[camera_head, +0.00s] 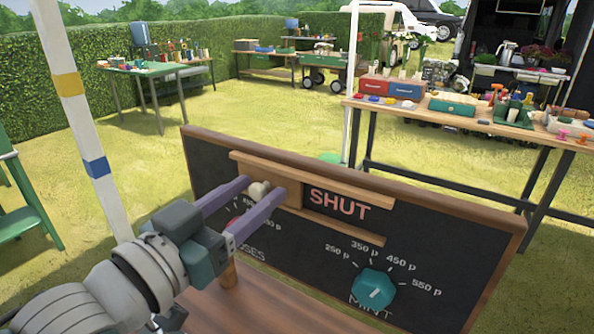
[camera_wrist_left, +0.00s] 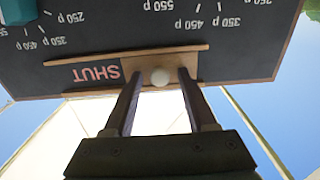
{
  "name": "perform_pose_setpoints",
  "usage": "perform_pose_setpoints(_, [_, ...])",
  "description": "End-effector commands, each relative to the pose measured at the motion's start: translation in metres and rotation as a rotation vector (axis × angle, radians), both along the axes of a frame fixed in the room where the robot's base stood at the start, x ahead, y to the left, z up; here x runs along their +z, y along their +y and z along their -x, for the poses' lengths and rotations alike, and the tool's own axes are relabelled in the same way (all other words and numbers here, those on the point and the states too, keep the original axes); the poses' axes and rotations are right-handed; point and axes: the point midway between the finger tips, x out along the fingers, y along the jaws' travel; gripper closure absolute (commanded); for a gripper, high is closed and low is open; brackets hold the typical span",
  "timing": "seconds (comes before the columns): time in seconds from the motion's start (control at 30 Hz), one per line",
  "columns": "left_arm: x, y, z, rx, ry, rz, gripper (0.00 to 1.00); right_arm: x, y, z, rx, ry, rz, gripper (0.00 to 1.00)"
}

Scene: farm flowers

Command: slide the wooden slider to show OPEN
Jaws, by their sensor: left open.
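The wooden slider (camera_head: 291,190) sits between two wooden rails at the left part of a black price board (camera_head: 440,240). The word SHUT (camera_head: 338,204) shows in pink to its right. A pale round knob (camera_head: 256,191) stands out from the slider. My left gripper (camera_head: 264,187) is open, with one purple finger on each side of the knob. In the left wrist view the knob (camera_wrist_left: 160,77) shows between the two fingertips (camera_wrist_left: 158,80), with a gap on each side. The slider (camera_wrist_left: 142,66) is partly hidden behind the fingers. My right gripper is not in view.
A teal dial (camera_head: 374,289) with price marks sits low on the board, above the word MINT. Another dial area is mostly hidden behind my left gripper. A wooden ledge (camera_head: 255,305) lies before the board. Laden tables (camera_head: 450,115) stand behind it on grass.

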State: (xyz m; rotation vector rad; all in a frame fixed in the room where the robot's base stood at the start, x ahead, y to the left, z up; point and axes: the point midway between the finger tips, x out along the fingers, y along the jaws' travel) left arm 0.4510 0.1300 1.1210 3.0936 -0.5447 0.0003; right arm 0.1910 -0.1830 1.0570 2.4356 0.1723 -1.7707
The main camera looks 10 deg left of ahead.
Motion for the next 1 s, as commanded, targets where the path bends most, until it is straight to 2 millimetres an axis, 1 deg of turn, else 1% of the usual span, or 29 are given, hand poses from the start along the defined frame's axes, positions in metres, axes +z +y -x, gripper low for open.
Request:
perform_pose_setpoints(0.23, [-0.0002,-0.0004,-0.0008,0.000,0.001,0.000,0.43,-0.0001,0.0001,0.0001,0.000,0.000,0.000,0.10])
perform_pose_setpoints(0.27, [-0.0001,-0.0004,-0.0008,0.000,0.000,0.000,0.46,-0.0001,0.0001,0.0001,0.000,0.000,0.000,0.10])
perform_pose_setpoints(0.73, [0.0000,-0.0001,-0.0006,0.000,0.000,0.000,0.98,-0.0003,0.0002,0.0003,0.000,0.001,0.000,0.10])
perform_pose_setpoints(0.77, [0.0000,-0.0001,-0.0006,0.000,0.000,0.000,1.00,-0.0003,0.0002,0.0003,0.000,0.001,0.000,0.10])
perform_pose_setpoints(1.0, [0.0000,0.0000,-0.0006,0.000,0.000,0.000,1.00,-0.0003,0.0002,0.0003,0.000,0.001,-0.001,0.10])
